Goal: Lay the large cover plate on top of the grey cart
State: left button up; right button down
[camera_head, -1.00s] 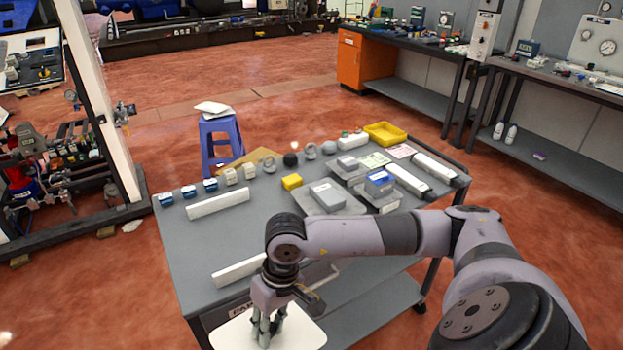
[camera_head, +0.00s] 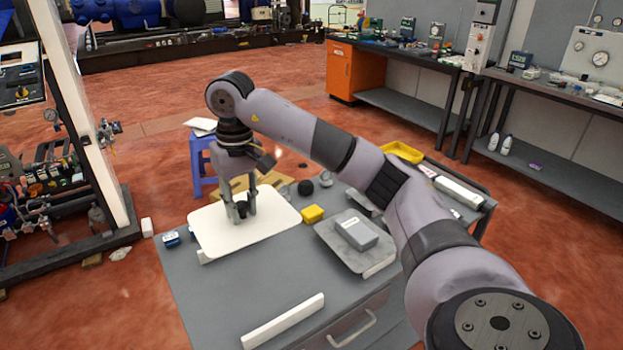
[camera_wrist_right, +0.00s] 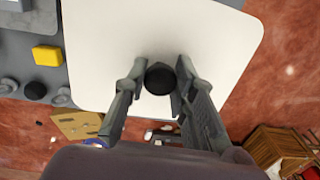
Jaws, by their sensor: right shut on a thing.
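The large cover plate (camera_head: 262,226) is a flat white sheet with rounded corners and a black knob (camera_wrist_right: 159,78) on it. My right gripper (camera_head: 240,212) is shut on the knob, with one finger on each side in the right wrist view (camera_wrist_right: 157,95). The plate is roughly level over the back left part of the grey cart (camera_head: 220,305). It hides most of the row of small blocks and most of the rear white bar (camera_head: 206,257). I cannot tell whether it touches them or hangs just above. My left gripper is not in view.
A front white bar (camera_head: 283,321) lies on the cart near its front edge. A yellow block (camera_head: 312,214) and a grey box (camera_head: 356,232) on a grey plate are right of the cover. A blue stool (camera_head: 197,165) stands behind. The cart's front left is clear.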

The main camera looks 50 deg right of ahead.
aim_at(250, 221)
jog(key=f, duration=0.1)
jog(key=s+f, duration=0.1)
jog(key=f, duration=0.1)
jog(key=s+f, duration=0.1)
jog(key=shift+f+p, duration=0.35)
jog(key=f, duration=0.3)
jog(key=f+p, duration=0.1)
jog(key=f, duration=0.2)
jog(key=f+p, duration=0.1)
jog(key=f, duration=0.3)
jog(key=shift+w, duration=0.3)
jog(key=shift+f, duration=0.25)
notch_tip(250, 221, down, 3)
jog(key=shift+f+p, duration=0.2)
jog(key=shift+p, duration=0.25)
jog(key=shift+f, duration=0.3)
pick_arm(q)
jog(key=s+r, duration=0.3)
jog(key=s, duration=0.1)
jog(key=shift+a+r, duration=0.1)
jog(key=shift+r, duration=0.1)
